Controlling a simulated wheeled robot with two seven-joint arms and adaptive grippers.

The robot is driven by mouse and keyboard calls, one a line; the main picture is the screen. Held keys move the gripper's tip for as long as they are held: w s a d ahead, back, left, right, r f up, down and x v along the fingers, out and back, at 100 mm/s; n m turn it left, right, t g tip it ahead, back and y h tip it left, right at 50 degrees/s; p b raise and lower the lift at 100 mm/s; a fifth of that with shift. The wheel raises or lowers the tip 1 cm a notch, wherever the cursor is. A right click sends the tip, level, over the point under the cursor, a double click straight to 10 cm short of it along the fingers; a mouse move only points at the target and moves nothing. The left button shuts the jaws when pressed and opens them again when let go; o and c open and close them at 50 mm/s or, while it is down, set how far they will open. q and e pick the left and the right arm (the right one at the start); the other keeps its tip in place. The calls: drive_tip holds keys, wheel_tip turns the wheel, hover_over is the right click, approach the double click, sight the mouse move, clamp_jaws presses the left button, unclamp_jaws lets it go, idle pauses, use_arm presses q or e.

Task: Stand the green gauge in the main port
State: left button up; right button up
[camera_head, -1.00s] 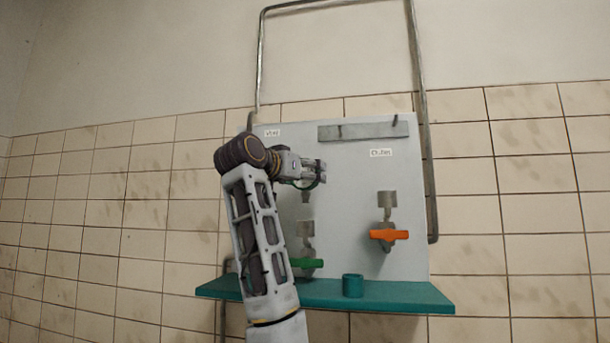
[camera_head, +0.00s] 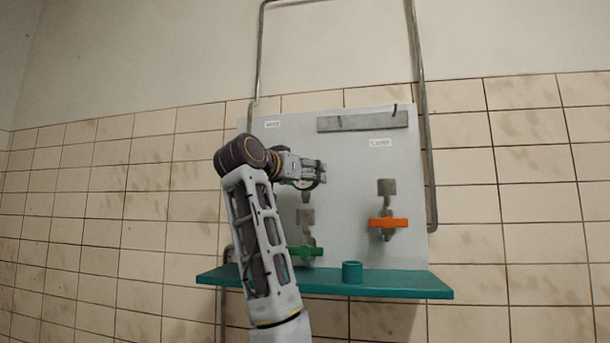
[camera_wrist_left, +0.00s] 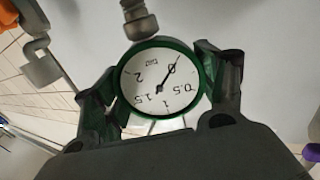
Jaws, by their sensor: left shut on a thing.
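The green gauge (camera_wrist_left: 160,82) has a white dial and a green rim. My left gripper (camera_head: 314,173) is shut on its rim, with a finger on each side in the wrist view. The gauge's grey stem (camera_wrist_left: 138,18) points down in the head view. Just below it is a grey cup-shaped port (camera_head: 306,217) above a green valve handle (camera_head: 306,251). A small gap shows between stem and port. A second port (camera_head: 387,187) sits to the right above an orange handle (camera_head: 388,223). My right gripper is out of view.
The ports are on a pale panel (camera_head: 350,220) on a tiled wall. A teal shelf (camera_head: 400,287) juts out below, with a teal ring-shaped cup (camera_head: 352,271) on it. A grey rail (camera_head: 362,122) with small hooks is higher up. Pipes run beside the panel.

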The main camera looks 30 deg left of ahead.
sight(302, 190)
use_arm(q)
drive_tip(key=shift+f+b, duration=1.35)
drive_tip(key=shift+f, duration=0.45)
drive_tip(key=shift+f, duration=0.2)
drive_tip(key=o, duration=1.2)
drive_tip(key=shift+s, duration=0.15)
drive_tip(key=s, duration=0.7)
drive_tip(key=s+a, duration=0.1)
drive_tip(key=s, duration=0.3)
drive_tip(key=shift+s+a, duration=0.1)
drive_tip(key=shift+s, duration=0.25)
